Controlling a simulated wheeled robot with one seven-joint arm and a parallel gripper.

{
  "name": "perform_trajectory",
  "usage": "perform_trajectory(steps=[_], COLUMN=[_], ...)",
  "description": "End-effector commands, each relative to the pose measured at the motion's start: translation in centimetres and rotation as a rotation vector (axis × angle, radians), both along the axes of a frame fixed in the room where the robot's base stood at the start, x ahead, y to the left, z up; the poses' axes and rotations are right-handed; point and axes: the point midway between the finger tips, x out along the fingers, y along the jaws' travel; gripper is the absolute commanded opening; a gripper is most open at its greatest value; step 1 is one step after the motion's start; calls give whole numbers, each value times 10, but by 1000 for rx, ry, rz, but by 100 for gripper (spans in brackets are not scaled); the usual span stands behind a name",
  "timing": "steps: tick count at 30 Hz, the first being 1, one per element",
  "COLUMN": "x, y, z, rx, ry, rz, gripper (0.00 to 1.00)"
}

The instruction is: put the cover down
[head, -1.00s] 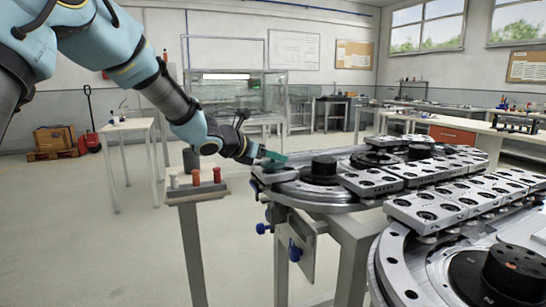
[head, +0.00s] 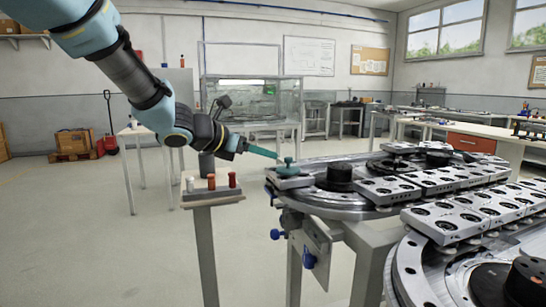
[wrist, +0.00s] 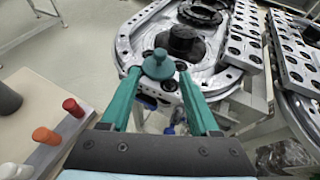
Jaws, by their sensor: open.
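The teal cover (head: 288,170), a round cap with a knob on top, sits on a grey carriage (head: 296,182) at the left end of the ring track. It also shows in the wrist view (wrist: 158,66), upright, with the carriage (wrist: 158,86) partly visible under it. My gripper (head: 275,155) is open, its teal fingers just left of the cover in the head view. In the wrist view the open fingers of my gripper (wrist: 158,76) stand on either side of the cover, with gaps visible. Whether the fingertips are level with the knob is hard to tell.
A small stand (head: 212,194) with white, orange and red pegs is left of the track. More grey carriages (head: 388,189) line the track, around a black hub (head: 340,176). Open floor (head: 90,240) lies to the left.

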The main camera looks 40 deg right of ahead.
Motion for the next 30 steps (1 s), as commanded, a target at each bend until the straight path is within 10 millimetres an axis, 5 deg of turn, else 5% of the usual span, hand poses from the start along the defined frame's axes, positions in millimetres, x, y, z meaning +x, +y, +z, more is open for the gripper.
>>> perform_trajectory(steps=[12,16,20,24,30], x=[0,6,17,24,14], y=[12,38,105,206,351], z=[2,-16,-59,-109,-156], rx=[7,87,285,544,845], ry=[-6,-110,-338,-605,-881], rz=[-3,-43,-168,-398,-827], gripper=[62,62,62,62,62])
